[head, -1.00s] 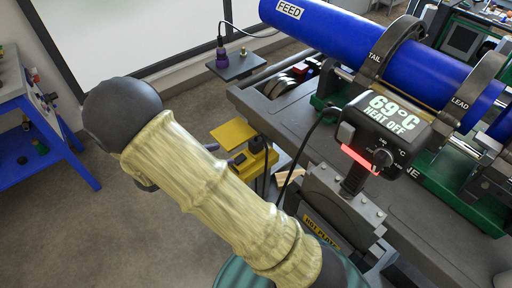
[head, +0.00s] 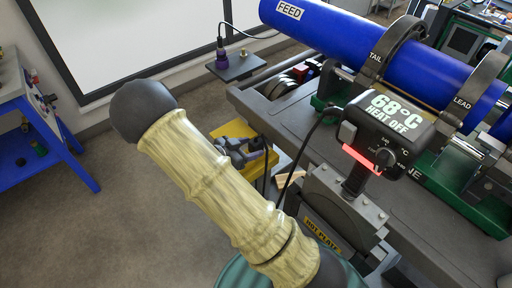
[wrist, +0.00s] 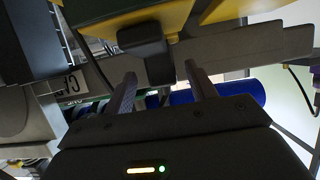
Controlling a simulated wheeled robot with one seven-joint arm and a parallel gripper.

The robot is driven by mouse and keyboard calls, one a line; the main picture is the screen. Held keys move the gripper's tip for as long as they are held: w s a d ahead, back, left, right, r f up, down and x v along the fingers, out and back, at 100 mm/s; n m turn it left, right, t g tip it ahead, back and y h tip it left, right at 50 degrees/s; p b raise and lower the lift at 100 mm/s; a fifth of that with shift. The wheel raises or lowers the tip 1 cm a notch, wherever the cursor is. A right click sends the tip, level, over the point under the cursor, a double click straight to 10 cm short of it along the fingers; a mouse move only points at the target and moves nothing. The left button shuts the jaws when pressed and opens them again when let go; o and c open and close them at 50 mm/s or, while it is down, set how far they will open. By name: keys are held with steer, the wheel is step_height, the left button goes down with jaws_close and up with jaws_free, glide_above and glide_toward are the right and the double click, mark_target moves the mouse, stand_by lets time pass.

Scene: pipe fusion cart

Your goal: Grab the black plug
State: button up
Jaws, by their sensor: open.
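The black plug (wrist: 146,42) shows in the wrist view as a dark block with a narrower end, against the yellow box (wrist: 160,18). My gripper (wrist: 160,70) is open, with one finger on each side of the plug's narrow end. I cannot tell whether a finger touches it. In the head view my gripper (head: 246,152) is at the yellow box (head: 235,129), beside the dark plug and its cable, and partly hides them. My padded arm covers the area in front.
The heater unit (head: 386,122), reading 68°C HEAT OFF, and hot plate (head: 335,235) stand right of my gripper. A black cable (head: 303,140) loops close by. The blue pipe (head: 340,35) lies behind.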

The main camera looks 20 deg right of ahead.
mark_target(260, 144)
steer(key=x, duration=0.5)
steer(key=shift+w, duration=0.15)
steer(key=shift+c, duration=0.3)
stand_by(0.3)
steer(key=c, duration=1)
